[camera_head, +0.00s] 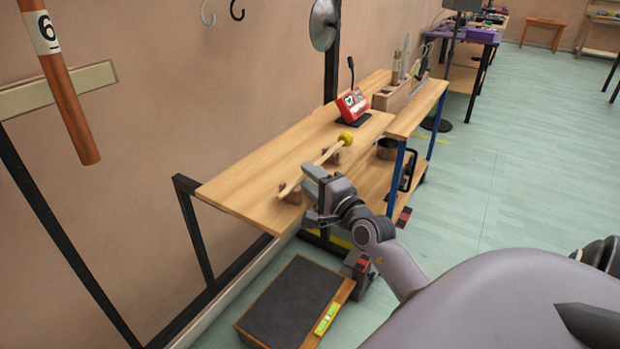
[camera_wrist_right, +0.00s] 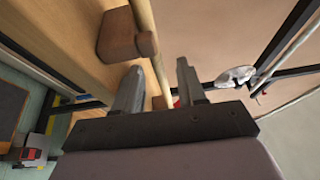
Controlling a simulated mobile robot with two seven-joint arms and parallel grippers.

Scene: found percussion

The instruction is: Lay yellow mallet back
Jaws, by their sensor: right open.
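The yellow mallet has a round yellow head (camera_head: 346,138) and a pale wooden stick (camera_head: 321,158). It lies along the wooden bench top across two small brown rest blocks, a near one (camera_head: 293,196) and a far one (camera_head: 333,156). My right gripper (camera_head: 311,179) is at the bench's right edge, beside the stick near the near block. In the right wrist view its fingers (camera_wrist_right: 158,68) are apart, and the stick (camera_wrist_right: 149,38) shows in the gap between them, beside a brown block (camera_wrist_right: 125,38). I see no contact with the stick. My left gripper is out of view.
A red device (camera_head: 352,105) with a thin upright stands farther along the bench (camera_head: 255,190). A wooden holder (camera_head: 392,97) is behind it. A dark-topped box (camera_head: 293,305) lies on the floor below. A numbered brown tube (camera_head: 72,105) hangs at the left.

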